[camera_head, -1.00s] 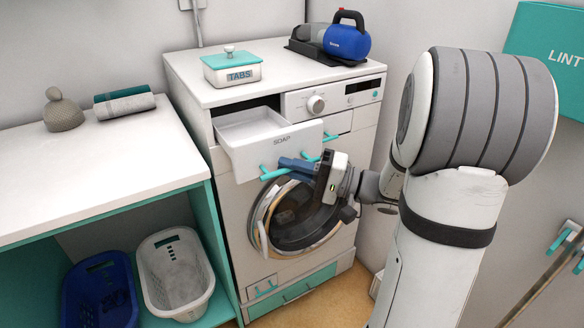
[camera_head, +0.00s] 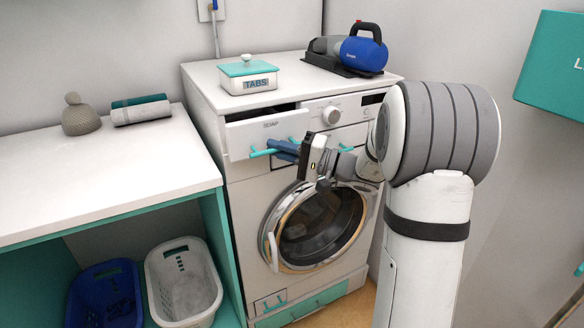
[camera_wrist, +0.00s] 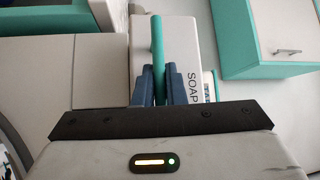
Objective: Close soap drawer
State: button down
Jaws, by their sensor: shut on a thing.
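The soap drawer (camera_head: 251,134) is a white-fronted drawer marked SOAP at the top left of the washing machine (camera_head: 244,213). It stands slightly out, with a narrow dark gap above its front. Its teal bar handle (camera_head: 262,153) is between the blue fingers of my gripper (camera_head: 283,149), which is shut on it. In the wrist view my gripper (camera_wrist: 159,88) has one finger on each side of the teal handle (camera_wrist: 157,45), and the drawer front (camera_wrist: 182,50) with its SOAP lettering is close by.
A TABS box (camera_head: 248,78) and a blue hand-held vacuum (camera_head: 362,50) stand on the machine. The round door (camera_head: 318,229) below is closed. A counter (camera_head: 100,185) with a towel roll (camera_head: 141,110) is at left, with a white basket (camera_head: 184,283) and a blue basket (camera_head: 104,295) beneath.

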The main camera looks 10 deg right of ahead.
jog(key=w, duration=0.2)
jog(key=w+a+b, duration=0.1)
jog(key=w, duration=0.2)
jog(key=shift+w+a, duration=0.1)
jog(key=shift+a, duration=0.1)
jog(key=shift+r, duration=0.15)
jog(key=c, duration=1.7)
grip_release()
jog(key=shift+w+a, duration=0.1)
jog(key=shift+w, duration=0.15)
jog(key=shift+o, duration=1)
jog(key=shift+s, duration=0.1)
jog(key=v, duration=0.8)
